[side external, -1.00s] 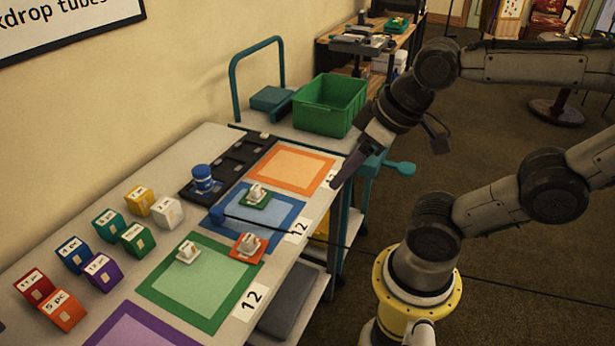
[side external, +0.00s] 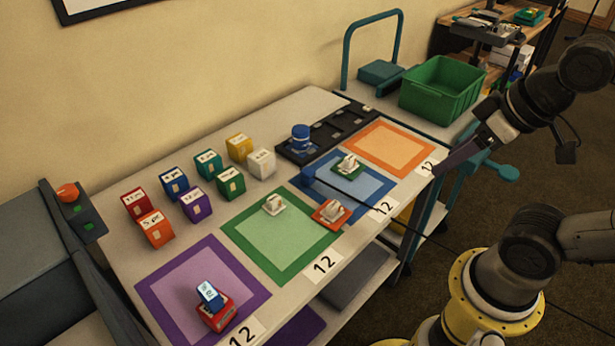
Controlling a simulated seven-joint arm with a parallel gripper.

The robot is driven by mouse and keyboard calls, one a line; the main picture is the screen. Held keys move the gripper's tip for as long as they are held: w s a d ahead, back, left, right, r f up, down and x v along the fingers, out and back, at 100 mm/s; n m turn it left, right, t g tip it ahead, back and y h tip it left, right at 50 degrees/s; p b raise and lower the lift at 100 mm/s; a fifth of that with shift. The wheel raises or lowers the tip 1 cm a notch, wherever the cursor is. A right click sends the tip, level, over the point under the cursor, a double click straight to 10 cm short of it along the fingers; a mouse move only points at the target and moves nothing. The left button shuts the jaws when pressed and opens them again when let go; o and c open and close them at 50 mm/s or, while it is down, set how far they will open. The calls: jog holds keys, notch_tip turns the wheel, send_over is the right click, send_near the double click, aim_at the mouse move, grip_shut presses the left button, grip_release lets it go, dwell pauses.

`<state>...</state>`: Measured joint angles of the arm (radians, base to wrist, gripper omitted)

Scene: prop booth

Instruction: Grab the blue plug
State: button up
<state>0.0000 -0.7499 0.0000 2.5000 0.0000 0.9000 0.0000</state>
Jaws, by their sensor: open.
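A small blue plug-like piece (side external: 308,176) lies at the left corner of the blue-bordered mat (side external: 381,187), with a thin dark cord running from it toward the lower right. A blue ridged cylinder (side external: 301,138) stands upright in the black slotted tray (side external: 346,121) just behind it. I cannot tell for certain which of the two is the blue plug. My gripper (side external: 444,166) is open, pointing down-left by the right corner of the orange-bordered mat (side external: 428,151), well to the right of both blue pieces. Its far finger is hard to make out.
Several coloured cubes (side external: 197,204) stand at the table's left. White pieces on small bases sit on the green (side external: 323,226) and blue mats. A red block with a blue top (side external: 216,318) is on the purple mat. A green bin (side external: 442,88) stands beyond.

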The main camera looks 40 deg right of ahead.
dwell(0.4)
jog(key=shift+o, duration=1)
